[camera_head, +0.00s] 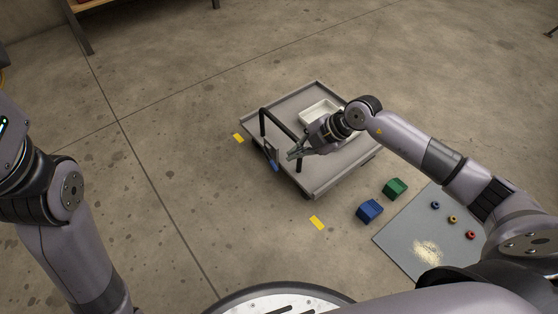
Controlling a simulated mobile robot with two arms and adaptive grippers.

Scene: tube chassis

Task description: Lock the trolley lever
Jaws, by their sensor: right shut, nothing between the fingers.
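The trolley (318,91) is a low grey platform with a raised rim and a black handle bar (280,121) on its left side. A small blue lever (273,164) shows at the trolley's near left side, below the handle. My right gripper (290,156) is shut and empty. It appears close to the right of the lever, by the handle's near post; I cannot tell whether it touches anything. My left arm (65,250) is at the left edge, and its gripper is out of view.
A white tray (318,107) sits on the trolley, partly behind my right arm. Yellow floor marks (317,222) lie nearby. A blue block (369,211), a green block (395,188) and a grey mat (402,238) with small coloured rings lie to the right.

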